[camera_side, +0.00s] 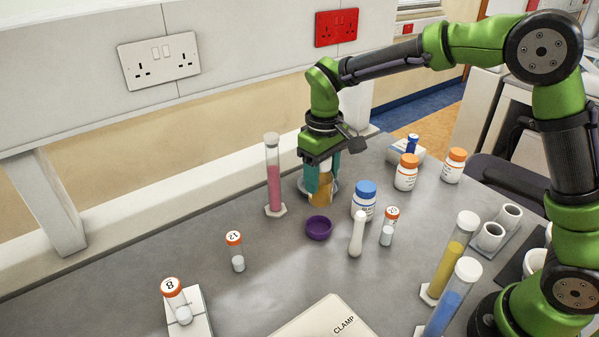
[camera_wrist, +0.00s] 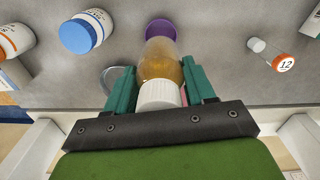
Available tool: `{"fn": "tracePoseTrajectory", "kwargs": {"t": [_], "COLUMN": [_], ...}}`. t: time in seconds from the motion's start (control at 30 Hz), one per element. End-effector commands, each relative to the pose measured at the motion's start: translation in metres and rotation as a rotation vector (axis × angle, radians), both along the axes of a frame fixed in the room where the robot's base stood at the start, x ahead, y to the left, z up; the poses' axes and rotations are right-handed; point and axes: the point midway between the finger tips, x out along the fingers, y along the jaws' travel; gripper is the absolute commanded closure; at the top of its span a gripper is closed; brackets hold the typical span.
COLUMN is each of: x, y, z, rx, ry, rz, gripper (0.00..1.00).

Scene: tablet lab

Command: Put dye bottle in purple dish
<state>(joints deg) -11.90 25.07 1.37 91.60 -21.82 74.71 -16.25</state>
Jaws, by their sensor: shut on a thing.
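The dye bottle (camera_side: 321,190) is amber with a white cap. My gripper (camera_side: 322,177) is shut on it, with a teal finger on each side. In the wrist view the bottle (camera_wrist: 160,65) sits between the fingers (camera_wrist: 160,88), cap toward the camera. The purple dish (camera_side: 318,228) is a small round dish on the bench, just in front of the bottle in the side view. In the wrist view the dish (camera_wrist: 161,28) shows just beyond the bottle's far end, partly hidden by it. I cannot tell whether the bottle touches the bench.
A clear glass dish (camera_side: 304,187) lies behind the bottle. A pink-filled cylinder (camera_side: 273,175) stands to the left, a blue-capped white bottle (camera_side: 364,200) to the right. A white pestle-like piece (camera_side: 357,233) and vial (camera_side: 389,226) stand right of the purple dish.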

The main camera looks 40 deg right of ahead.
Motion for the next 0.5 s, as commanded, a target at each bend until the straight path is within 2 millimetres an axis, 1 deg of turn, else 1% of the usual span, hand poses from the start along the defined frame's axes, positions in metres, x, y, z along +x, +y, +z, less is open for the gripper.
{"fn": "tracePoseTrajectory", "kwargs": {"t": [0.03, 0.1, 0.27, 0.4, 0.5], "x": [0.0, 0.0, 0.0, 0.0, 0.0], "y": [0.0, 0.001, 0.001, 0.001, 0.001], "z": [-0.01, -0.021, -0.036, -0.056, -0.067], "rx": [-0.001, 0.0, 0.0, 0.0, 0.0], "ry": [0.003, 0.002, 0.0, 0.002, 0.0], "rz": [0.001, 0.0, 0.0, 0.0, 0.0], "gripper": [0.83, 0.83, 0.83, 0.83, 0.83]}}
